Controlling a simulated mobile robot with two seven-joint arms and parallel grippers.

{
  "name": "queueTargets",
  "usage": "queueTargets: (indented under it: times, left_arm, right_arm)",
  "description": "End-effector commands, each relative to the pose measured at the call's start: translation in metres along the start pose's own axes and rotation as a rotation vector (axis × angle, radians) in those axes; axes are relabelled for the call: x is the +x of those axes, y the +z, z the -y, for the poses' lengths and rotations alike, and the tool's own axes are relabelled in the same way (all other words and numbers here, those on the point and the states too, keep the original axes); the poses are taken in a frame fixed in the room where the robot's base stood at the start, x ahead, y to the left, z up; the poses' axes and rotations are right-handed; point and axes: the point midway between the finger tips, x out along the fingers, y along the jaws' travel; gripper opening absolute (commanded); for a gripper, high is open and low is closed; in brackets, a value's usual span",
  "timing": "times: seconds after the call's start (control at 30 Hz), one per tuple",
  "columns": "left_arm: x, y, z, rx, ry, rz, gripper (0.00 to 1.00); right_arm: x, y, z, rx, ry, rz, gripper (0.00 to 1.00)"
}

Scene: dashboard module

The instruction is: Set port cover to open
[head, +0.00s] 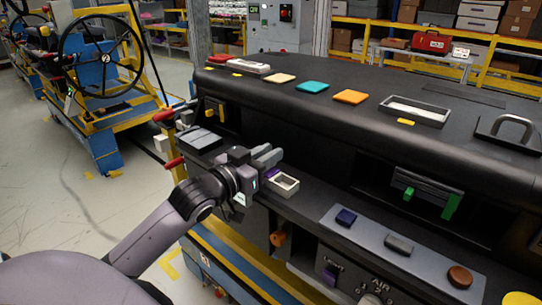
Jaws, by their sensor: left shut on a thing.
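The port (284,185) is a small pale rectangular frame on the dashboard's front ledge, and its recess shows. A small purple piece (272,173) at its upper left edge appears to be part of the port cover; most of the cover is hidden by my gripper. My left gripper (268,157) comes in from the left, just above and behind the port. Its grey fingers are shut on what appears to be the port cover. The cover's exact angle cannot be told. My right gripper is not in view.
A grey panel (368,236) with blue, grey and brown buttons lies right of the port. A slot with green clips (429,188) is set in the front. Colored tiles (314,87) and a handle (510,131) sit on top. A red lever (174,162) is left of my gripper.

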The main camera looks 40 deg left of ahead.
Motion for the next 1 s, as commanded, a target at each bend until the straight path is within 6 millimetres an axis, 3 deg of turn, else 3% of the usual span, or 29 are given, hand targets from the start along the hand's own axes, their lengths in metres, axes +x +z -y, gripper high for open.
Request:
queueTargets:
  times: [0.07, 0.1, 0.13, 0.57, 1.0]
  left_arm:
    - [0.0, 0.002, 0.0, -0.001, -0.001, 0.005, 0.0]
    - [0.0, 0.001, 0.0, -0.001, -0.001, 0.005, 0.34]
    - [0.0, 0.001, 0.0, -0.001, 0.0, 0.004, 0.43]
    - [-0.006, 0.001, 0.0, -0.001, 0.0, 0.001, 0.43]
    - [-0.056, 0.002, 0.0, 0.0, 0.0, 0.005, 0.43]
  right_arm:
    - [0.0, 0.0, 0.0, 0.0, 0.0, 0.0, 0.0]
    - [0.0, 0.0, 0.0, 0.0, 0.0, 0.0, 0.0]
    - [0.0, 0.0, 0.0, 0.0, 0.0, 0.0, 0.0]
    - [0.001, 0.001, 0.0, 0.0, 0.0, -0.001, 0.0]
    - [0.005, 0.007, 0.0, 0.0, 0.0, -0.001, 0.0]
